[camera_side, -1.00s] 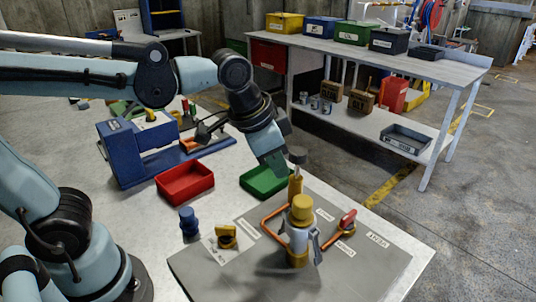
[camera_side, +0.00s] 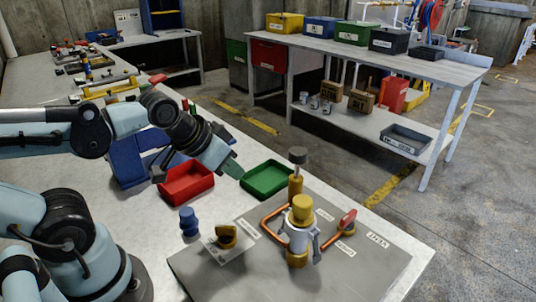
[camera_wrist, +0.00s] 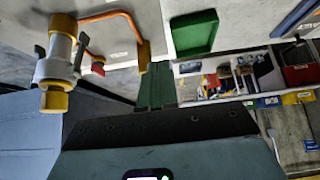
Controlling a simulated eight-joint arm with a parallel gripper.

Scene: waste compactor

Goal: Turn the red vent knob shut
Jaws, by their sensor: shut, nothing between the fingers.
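The red vent knob (camera_side: 346,219) sits on an orange pipe on the right part of the grey plate (camera_side: 372,268), beside the label that reads VENT. Its red handle looks tilted up to the right. In the wrist view the red knob (camera_wrist: 98,67) shows partly, next to the white and yellow valve body. My gripper (camera_side: 234,170) is shut and empty, above the bench near the trays, well left of and behind the knob. In the wrist view its green fingers (camera_wrist: 156,84) are together and touch no knob.
A white valve body with a yellow cap (camera_side: 301,212) stands left of the knob.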

